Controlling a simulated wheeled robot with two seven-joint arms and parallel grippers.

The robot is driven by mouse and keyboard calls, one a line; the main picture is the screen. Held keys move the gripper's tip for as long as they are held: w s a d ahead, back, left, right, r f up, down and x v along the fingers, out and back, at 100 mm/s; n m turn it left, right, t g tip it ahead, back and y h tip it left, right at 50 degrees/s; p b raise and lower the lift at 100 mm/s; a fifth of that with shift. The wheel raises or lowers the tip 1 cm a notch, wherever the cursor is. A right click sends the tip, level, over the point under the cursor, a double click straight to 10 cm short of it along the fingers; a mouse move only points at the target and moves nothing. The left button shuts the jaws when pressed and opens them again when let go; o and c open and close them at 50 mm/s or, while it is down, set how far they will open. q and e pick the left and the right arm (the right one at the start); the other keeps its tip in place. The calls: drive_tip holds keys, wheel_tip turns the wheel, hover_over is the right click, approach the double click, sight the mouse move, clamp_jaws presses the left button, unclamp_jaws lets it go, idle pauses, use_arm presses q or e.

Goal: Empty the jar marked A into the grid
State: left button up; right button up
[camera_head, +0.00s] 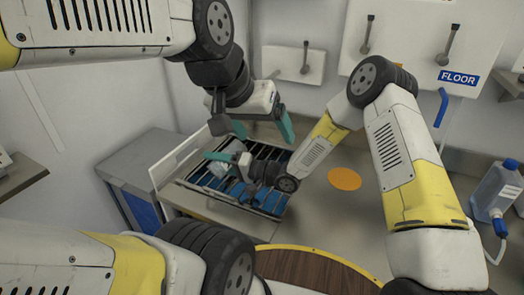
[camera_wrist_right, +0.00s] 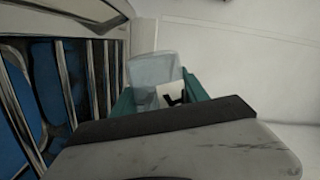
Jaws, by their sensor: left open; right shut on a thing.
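The grid (camera_head: 268,153), dark bars over blue compartments, lies on the counter in the middle of the head view. Its bars (camera_wrist_right: 68,85) stand at the left of the right wrist view. My right gripper (camera_head: 229,160) is shut on a clear jar (camera_head: 217,169) over the grid's left part. In the right wrist view the translucent jar (camera_wrist_right: 154,70) sits between the teal fingers, with a white label bearing a dark letter, partly hidden and seemingly tilted. I cannot tell what is inside. My left gripper (camera_head: 262,128) is open and empty above the grid's far edge.
An orange disc (camera_head: 344,179) lies on the counter right of the grid. A round brown wooden top (camera_head: 310,272) is at the near edge. A bottle with a blue cap (camera_head: 495,190) stands at the far right. A grey cabinet (camera_head: 140,165) is at the left.

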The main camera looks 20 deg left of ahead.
drive_tip(key=shift+w+d+r+m+y+b, duration=0.25)
drive_tip(key=shift+w+r+m+y+b, duration=0.25)
drive_tip(key=shift+r+m, duration=0.3)
idle(1.3)
drive_tip(key=shift+w+d+m+y+b, duration=0.1)
drive_tip(key=shift+w+m+y+b, duration=0.1)
drive_tip(key=shift+m, duration=0.4)
drive_tip(key=shift+w+m+y+b, duration=0.15)
drive_tip(key=shift+m+y+b, duration=0.05)
drive_tip(key=shift+m, duration=0.4)
idle(1.6)
